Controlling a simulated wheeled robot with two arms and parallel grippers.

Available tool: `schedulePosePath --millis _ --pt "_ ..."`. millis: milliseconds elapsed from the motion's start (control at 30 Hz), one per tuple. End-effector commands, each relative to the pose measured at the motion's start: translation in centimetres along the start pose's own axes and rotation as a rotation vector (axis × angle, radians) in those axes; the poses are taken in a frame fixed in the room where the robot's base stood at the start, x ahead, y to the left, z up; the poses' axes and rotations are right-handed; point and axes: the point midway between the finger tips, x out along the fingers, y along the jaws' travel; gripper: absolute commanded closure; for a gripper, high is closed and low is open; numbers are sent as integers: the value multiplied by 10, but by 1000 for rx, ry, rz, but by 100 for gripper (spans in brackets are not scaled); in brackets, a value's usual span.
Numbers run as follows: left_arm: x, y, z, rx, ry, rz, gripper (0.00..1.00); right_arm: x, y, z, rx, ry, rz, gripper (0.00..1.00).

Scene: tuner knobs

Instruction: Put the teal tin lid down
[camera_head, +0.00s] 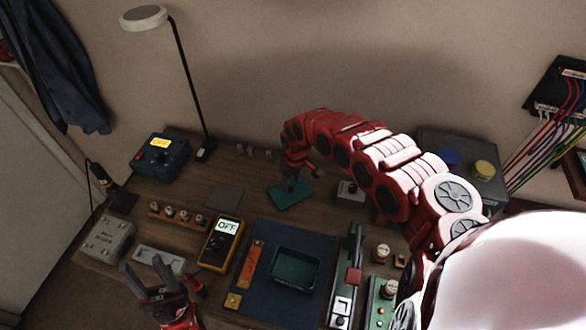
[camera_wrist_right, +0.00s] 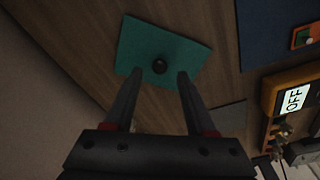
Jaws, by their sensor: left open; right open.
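The teal tin lid (camera_head: 293,198) lies flat on the wooden desk near the back, apparently resting on it. In the right wrist view the lid (camera_wrist_right: 190,54) shows a dark round knob (camera_wrist_right: 159,66) in its middle. My right gripper (camera_head: 290,184) is over the lid, its fingers open on either side of the knob and apart from it. The fingers also show in the right wrist view (camera_wrist_right: 158,76). The open dark teal tin (camera_head: 297,267) stands on a blue mat (camera_head: 262,300). My left gripper (camera_head: 142,264) is open and empty at the front left.
A yellow meter reading OFF (camera_head: 221,244) stands left of the mat. A grey square pad (camera_head: 223,197) lies left of the lid. A small grey box with a knob (camera_head: 351,191) is right of it. A lamp (camera_head: 177,60) rises at the back left.

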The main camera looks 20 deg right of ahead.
Motion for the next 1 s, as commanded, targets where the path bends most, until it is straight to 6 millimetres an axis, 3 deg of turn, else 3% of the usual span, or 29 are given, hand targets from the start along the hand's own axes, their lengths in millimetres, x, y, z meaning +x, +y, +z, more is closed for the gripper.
schedulePosePath --millis 200,400,1000 --pt "-3 0 0 0 0 0 50 -48 5 -2 1 8 10 45" --pt "2 0 0 0 0 0 50 -79 2 -1 0 2 5 45" --pt "3 0 -1 0 0 0 50 -87 0 -1 0 2 1 45"
